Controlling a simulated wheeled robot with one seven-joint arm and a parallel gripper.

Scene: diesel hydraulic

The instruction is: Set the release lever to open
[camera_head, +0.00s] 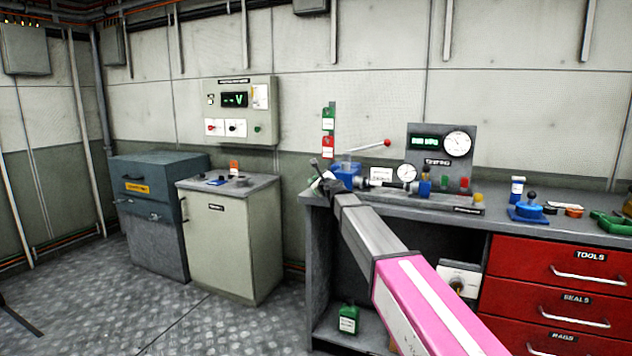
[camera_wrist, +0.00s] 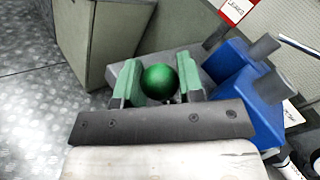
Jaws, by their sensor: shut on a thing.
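A round green knob (camera_wrist: 160,82) sits between the two green-padded fingers of my gripper (camera_wrist: 158,72) in the wrist view. The fingers are closed on it from both sides. I take it to be the knob of the release lever; the lever's shaft is hidden beneath it, so its angle cannot be told. In the head view my gripper (camera_head: 322,178) is at the left end of the workbench, just left of a blue block (camera_head: 346,172). The knob is too small to make out there. The blue block stands close to the right finger in the wrist view (camera_wrist: 262,105).
A rod with a red knob (camera_head: 387,143) rises above the blue block. A gauge panel (camera_head: 442,155) stands to the right on the grey workbench (camera_head: 560,234). A beige cabinet (camera_head: 225,240) stands left.

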